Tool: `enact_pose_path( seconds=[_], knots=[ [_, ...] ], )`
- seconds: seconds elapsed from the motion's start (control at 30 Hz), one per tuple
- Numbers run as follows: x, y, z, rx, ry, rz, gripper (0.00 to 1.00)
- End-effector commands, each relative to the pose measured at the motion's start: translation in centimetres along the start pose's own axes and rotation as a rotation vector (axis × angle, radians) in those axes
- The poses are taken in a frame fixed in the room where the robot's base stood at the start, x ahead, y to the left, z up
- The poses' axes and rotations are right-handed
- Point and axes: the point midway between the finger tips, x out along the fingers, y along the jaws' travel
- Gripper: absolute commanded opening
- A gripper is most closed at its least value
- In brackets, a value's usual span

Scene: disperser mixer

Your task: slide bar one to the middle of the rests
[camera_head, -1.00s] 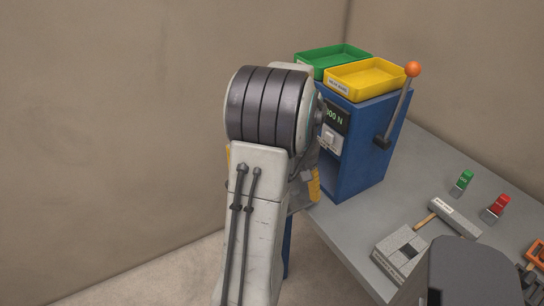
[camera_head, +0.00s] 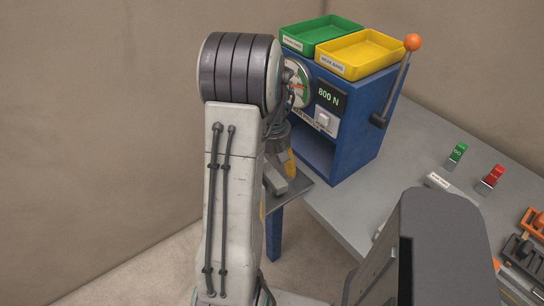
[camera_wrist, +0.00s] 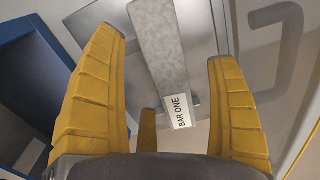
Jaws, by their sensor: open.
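Bar one (camera_wrist: 158,45) is a grey bar with a white "BAR ONE" label on its near end in the wrist view. It lies over a grey metal plate (camera_wrist: 85,18). My gripper (camera_wrist: 163,48) is open, with yellow fingers on both sides of the bar and gaps between them and it. In the head view my gripper (camera_head: 289,163) is partly hidden behind my arm, at the front of the blue test machine (camera_head: 362,135). A bar end (camera_head: 276,180) shows below it, over the plate (camera_head: 294,193).
The machine has a display reading 800 N (camera_head: 329,97), a dial (camera_head: 297,85) and an orange-knobbed lever (camera_head: 412,43). A green tray (camera_head: 320,33) and a yellow tray (camera_head: 360,52) sit on top. Green (camera_head: 457,153) and red (camera_head: 492,178) items stand on the grey bench.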

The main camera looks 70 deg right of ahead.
Motion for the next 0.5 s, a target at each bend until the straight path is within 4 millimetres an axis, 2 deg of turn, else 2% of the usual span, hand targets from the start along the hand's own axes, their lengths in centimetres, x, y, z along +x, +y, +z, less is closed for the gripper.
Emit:
enact_pose_path(
  seconds=[0.2,0.5],
  knots=[
    [1.7,0.0,0.0,0.000,-0.001,-0.001,0.81],
    [2.2,0.0,0.0,0.000,0.001,0.001,0.81]
  ],
)
